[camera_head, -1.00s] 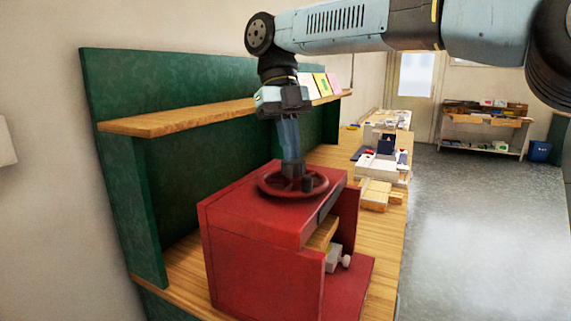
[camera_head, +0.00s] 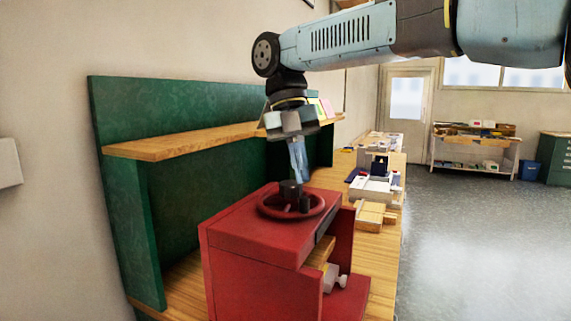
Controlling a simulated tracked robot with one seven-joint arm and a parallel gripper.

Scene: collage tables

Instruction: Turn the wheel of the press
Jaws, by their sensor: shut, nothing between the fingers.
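The red press (camera_head: 250,238) stands on the wooden bench with its red wheel (camera_head: 275,212) lying flat on top. A dark hub (camera_head: 290,189) rises in the middle of the wheel. My gripper (camera_head: 304,203) points down from above, shut and with nothing held. Its fingertips are low within the wheel's ring, just to the right of the hub. I cannot tell whether they touch a spoke or the rim. Below the top, the press has an opening on its right side with a wooden block (camera_head: 318,253) and a pale knob (camera_head: 342,281).
A green panel (camera_head: 125,180) with a wooden shelf (camera_head: 180,142) stands behind the press, close to my wrist. The wooden bench (camera_head: 385,255) runs back with boxes and blocks (camera_head: 372,190) beyond the press. Open grey floor (camera_head: 480,230) lies to the right.

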